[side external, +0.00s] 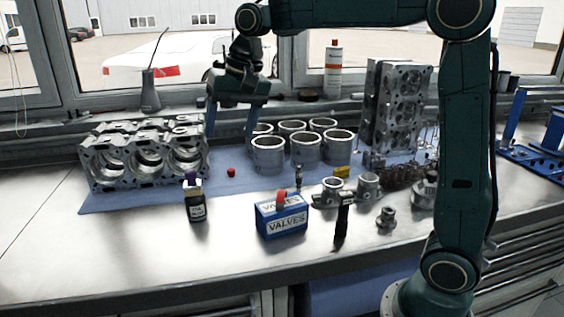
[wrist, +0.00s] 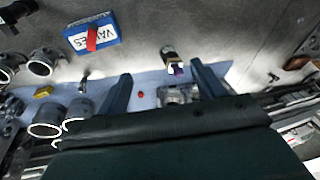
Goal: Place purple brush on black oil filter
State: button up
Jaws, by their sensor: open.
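The black oil filter (side external: 197,208), a dark canister with a white label, stands upright on the bench at the front left. A purple piece (side external: 192,180), apparently the brush, sits at its top and appears to touch it. In the wrist view, the filter (wrist: 168,51) and the purple piece (wrist: 178,71) show between and beyond the finger ends. My gripper (side external: 230,130) is open and empty, raised above the blue mat behind the filter. Its two blue fingers point down, apart, and also show in the wrist view (wrist: 160,72).
A blue valves box (side external: 282,221) with a red item on it stands right of the filter. An engine block (side external: 143,160), several metal cylinders (side external: 268,155) and a small red object (side external: 231,172) are on the mat (side external: 120,201). The front left bench (side external: 110,250) is clear.

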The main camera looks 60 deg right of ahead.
jog(key=s+f+n+t, duration=0.1)
jog(key=s+f+n, duration=0.2)
jog(key=s, duration=1)
jog(key=s+f+n+t, duration=0.1)
jog(key=s+f+n, duration=0.2)
jog(key=s, duration=1)
jog(key=shift+d+f+t+h, duration=0.2)
jog(key=shift+f+t+h, duration=0.1)
jog(key=shift+h, duration=0.1)
